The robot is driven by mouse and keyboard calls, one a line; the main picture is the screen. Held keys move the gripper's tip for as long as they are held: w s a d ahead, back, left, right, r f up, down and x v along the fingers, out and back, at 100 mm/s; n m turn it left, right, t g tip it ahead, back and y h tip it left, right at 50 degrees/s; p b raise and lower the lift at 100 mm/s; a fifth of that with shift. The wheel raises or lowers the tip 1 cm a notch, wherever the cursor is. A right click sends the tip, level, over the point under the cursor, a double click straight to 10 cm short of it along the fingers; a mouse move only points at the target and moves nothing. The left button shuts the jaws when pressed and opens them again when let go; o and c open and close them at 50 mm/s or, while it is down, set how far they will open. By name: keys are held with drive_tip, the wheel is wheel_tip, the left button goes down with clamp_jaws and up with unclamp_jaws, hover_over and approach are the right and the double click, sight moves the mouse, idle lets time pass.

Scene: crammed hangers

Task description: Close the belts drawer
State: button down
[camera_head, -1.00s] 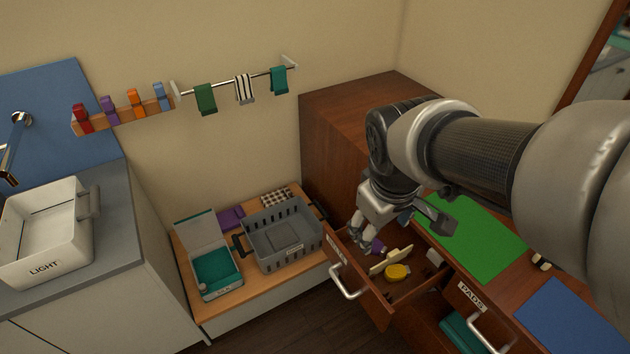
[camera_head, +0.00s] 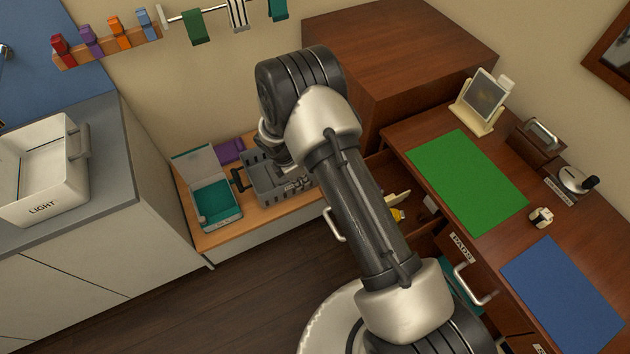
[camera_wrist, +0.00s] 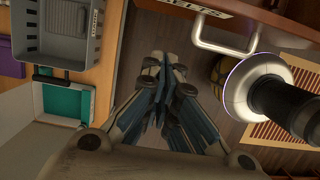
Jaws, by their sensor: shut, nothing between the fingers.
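The belts drawer stands open in the desk in the head view, mostly hidden behind my arm. Its handle (camera_head: 333,226) shows left of the arm, and a cream piece (camera_head: 398,198) and a yellow piece (camera_head: 397,214) lie inside. In the wrist view, the drawer front with its partly cut-off label (camera_wrist: 205,8) and pale bar handle (camera_wrist: 226,46) is at the top. My gripper (camera_wrist: 167,80) is shut and empty, pointing down over the dark floor. It is left of and below the handle in that view, apart from it. My arm largely hides it in the head view.
The pads drawer (camera_head: 463,250) is right of my arm, slightly open. The low bench holds a grey basket (camera_head: 262,178) and a teal-lined box (camera_head: 213,200), close to the gripper's left. A counter (camera_head: 115,180) is at left. Floor (camera_head: 240,285) between is clear.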

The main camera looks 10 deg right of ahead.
drive_tip(key=w+d+f+b, duration=0.1)
drive_tip(key=d+f+b, duration=0.2)
drive_tip(key=d+f, duration=0.3)
wheel_tip(320, 180, down, 4)
drive_tip(key=shift+w, duration=0.4)
drive_tip(key=shift+d, duration=0.1)
